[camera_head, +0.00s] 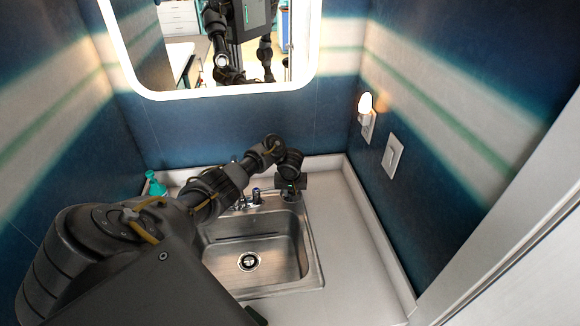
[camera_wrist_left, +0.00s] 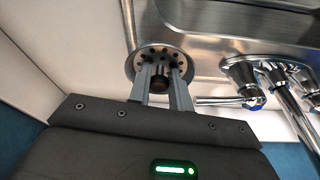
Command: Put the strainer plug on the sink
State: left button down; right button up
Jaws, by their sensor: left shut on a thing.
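The strainer plug (camera_wrist_left: 148,58) is a round metal disc with small holes and a dark central knob. My left gripper (camera_wrist_left: 162,84) is shut on its knob, with one finger on each side. In the head view, my left gripper (camera_head: 291,186) is at the back right corner of the steel sink (camera_head: 287,245), with the plug (camera_head: 291,198) just below it. I cannot tell whether the disc touches the sink's rim. The drain (camera_head: 248,261) shows in the basin floor. My right gripper is not directly in view.
The faucet (camera_head: 256,196) and its handles (camera_wrist_left: 240,70) stand behind the basin, close to my left gripper. A teal bottle (camera_head: 155,184) stands at the back left. The counter (camera_head: 345,240) right of the sink is clear. A mirror (camera_head: 220,92) hangs behind.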

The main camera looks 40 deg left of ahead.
aim_at(290, 192)
pick_arm(q)
jog(key=shift+w+a, duration=0.8)
jog(key=shift+a, duration=0.25)
notch_tip(290, 192, down, 4)
jog(key=shift+r+b, duration=0.25)
jog(key=shift+b, duration=0.05)
jog(key=shift+d, duration=0.1)
jog(key=shift+f, duration=0.2)
jog(key=c, duration=1.3)
grip_release()
jog(key=shift+r, duration=0.45)
jog(key=p+v, duration=0.4)
jog(key=v, duration=0.7)
jog(key=shift+s+d+r, duration=0.1)
jog(key=shift+s+r, duration=0.1)
jog(key=shift+r, duration=0.05)
